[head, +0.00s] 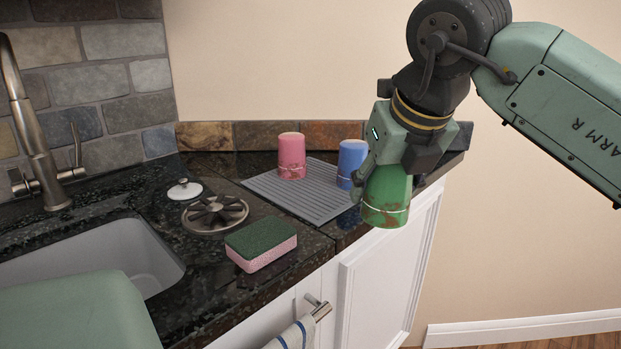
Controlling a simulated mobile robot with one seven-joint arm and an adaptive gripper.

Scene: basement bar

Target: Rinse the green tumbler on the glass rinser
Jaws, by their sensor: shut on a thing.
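The green tumbler (386,197) has brownish smears and a pale line near its lower edge. My gripper (388,168) is shut on its upper part and holds it in the air. In the head view it hangs in front of the counter's right edge, right of the grey mat. The glass rinser (215,213) is a round metal spoked disc set in the dark counter, right of the sink. Nothing stands on it. The tumbler is well to the right of the rinser. The far side of the grip is hidden.
A pink tumbler (291,157) and a blue tumbler (351,163) stand on the grey ribbed mat (318,209). A green-and-pink sponge (261,246) lies in front of the rinser. A white round knob (185,188) sits behind it. The sink (150,250) and faucet (38,150) are left.

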